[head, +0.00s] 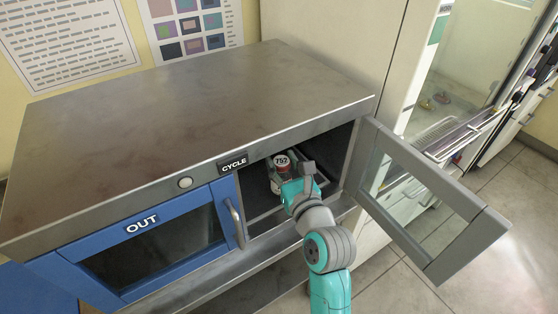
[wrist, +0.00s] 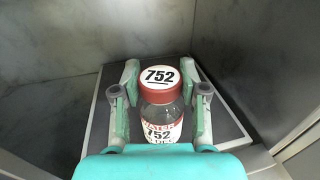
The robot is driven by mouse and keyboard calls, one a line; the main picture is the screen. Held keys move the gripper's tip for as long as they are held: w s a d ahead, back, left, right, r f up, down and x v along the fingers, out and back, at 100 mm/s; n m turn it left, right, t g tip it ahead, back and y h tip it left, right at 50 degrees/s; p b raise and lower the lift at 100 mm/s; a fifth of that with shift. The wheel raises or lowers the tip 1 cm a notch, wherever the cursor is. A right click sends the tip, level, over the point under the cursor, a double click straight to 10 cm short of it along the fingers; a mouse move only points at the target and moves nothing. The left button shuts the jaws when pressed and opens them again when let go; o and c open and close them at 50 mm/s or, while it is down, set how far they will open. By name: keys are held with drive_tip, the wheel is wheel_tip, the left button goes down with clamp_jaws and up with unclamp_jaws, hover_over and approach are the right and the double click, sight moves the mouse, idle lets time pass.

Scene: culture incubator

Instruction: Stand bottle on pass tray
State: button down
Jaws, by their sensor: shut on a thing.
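The bottle (head: 281,162) has a red-brown cap with a white top marked 752. It is inside the open compartment under the CYCLE label. In the wrist view the bottle (wrist: 160,112) looks upright, clear-bodied, with a label that also reads 752. My gripper (wrist: 160,92) is shut on it, one finger on each side. In the head view my gripper (head: 284,182) reaches in through the opening. The dark tray with a paler rim (wrist: 228,122) lies under and around the bottle. The bottle's base is hidden, so I cannot tell whether it touches the tray.
The grey windowed door (head: 425,195) stands open to the right of my arm. The blue OUT door (head: 150,245) with its handle (head: 235,222) is shut on the left. The compartment walls (wrist: 250,50) surround the tray closely. The steel cabinet top (head: 190,100) is bare.

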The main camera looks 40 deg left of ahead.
drive_tip(key=shift+w+a+f, duration=0.65)
drive_tip(key=shift+w+a, duration=0.05)
drive_tip(key=shift+a, duration=0.2)
drive_tip(key=shift+f, duration=0.1)
drive_tip(key=shift+f, duration=0.15)
drive_tip(key=c, duration=0.6)
unclamp_jaws()
drive_tip(key=v, duration=1.2)
